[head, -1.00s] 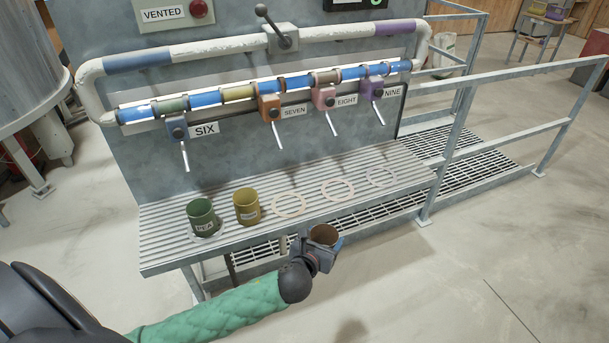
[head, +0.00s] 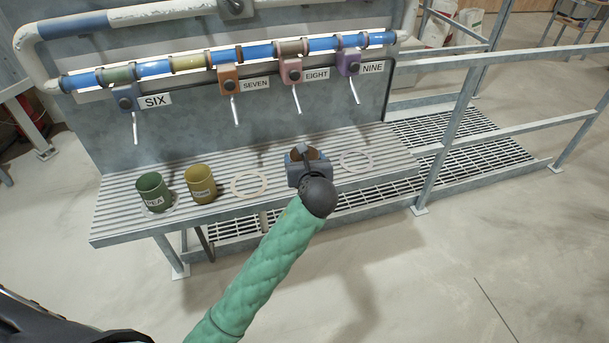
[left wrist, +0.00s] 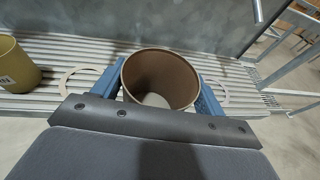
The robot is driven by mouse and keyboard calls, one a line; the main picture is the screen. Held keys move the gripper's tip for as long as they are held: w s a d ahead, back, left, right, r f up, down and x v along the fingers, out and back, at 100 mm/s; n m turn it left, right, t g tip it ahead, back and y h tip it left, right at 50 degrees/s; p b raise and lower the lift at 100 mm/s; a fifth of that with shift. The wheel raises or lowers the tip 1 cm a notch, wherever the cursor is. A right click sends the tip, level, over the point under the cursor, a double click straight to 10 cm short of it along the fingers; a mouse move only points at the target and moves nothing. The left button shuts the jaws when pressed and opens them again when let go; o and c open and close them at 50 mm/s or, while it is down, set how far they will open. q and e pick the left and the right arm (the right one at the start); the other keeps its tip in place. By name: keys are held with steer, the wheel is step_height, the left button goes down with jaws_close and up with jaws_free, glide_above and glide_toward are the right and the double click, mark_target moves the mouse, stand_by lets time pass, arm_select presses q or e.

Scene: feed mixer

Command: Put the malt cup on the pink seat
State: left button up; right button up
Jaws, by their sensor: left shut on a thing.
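A brown cup (head: 305,153), whose label is hidden, is held upright by my left gripper (head: 306,160). In the left wrist view the cup (left wrist: 160,78) sits between the two blue fingers, which are shut on it. The cup is over the ribbed shelf (head: 120,205), between a pale peach ring (head: 250,183) on the left and a pale greyish ring (head: 357,161) on the right. The middle ring, the pinkish one below tap EIGHT, is hidden behind the gripper and cup. I cannot tell whether the cup touches the shelf. My right gripper is not in view.
A green cup (head: 154,192) and a mustard cup (head: 200,184) stand on the shelf's left part. Taps with thin spouts hang above, the pink EIGHT tap (head: 291,72) just behind the cup. A metal railing (head: 440,160) stands to the right.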

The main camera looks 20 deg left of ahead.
arm_select(q)
steer(key=shift+w+d+r+n+g+y+b, duration=0.2)
steer(key=shift+w+r+n+g+y, duration=0.1)
steer(key=shift+r+n+y, duration=0.15)
steer(key=shift+w+d+r+n+g+y+b, duration=0.15)
steer(key=shift+w+d+r+n+g+y, duration=0.15)
steer(key=shift+r, duration=0.25)
steer(key=shift+a+r, duration=0.15)
steer(key=shift+w, duration=0.2)
steer(key=shift+w+a+f+p, duration=0.65)
steer(key=shift+w+a+f, duration=0.1)
steer(key=shift+w+f, duration=1.05)
steer(key=shift+w+a+f+p, duration=0.7)
steer(key=shift+w+f, duration=0.95)
steer(key=shift+f, duration=0.2)
steer(key=shift+w+a+f+p, duration=0.6)
steer(key=shift+w+a+f, duration=0.15)
steer(key=shift+w+f, duration=1.05)
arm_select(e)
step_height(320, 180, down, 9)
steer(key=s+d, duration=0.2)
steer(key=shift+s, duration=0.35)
arm_select(q)
steer(key=shift+f, duration=0.1)
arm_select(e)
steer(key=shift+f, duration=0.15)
